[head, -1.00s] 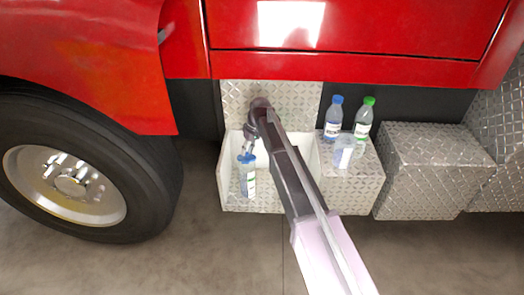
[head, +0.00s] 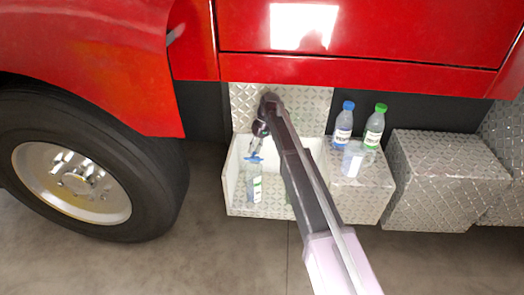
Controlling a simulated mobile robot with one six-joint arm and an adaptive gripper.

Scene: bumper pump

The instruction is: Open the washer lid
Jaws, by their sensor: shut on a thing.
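My gripper (head: 256,152) points down over an open, white-lined diamond-plate box (head: 233,190) under the red truck. It is shut on the blue top of a clear bottle (head: 254,184) with a white and green label. The bottle looks upright in front of the white interior; I cannot tell whether its base touches the bottom of the box. An upright diamond-plate panel (head: 310,103) stands behind the opening. I cannot tell whether it is the washer lid. My arm hides the middle of the box.
On the closed right part (head: 372,205) stand a blue-capped bottle (head: 344,126), a green-capped bottle (head: 375,126) and a clear bottle (head: 352,160). A diamond-plate step box (head: 445,178) is at the right. A large tyre (head: 150,195) is at the left.

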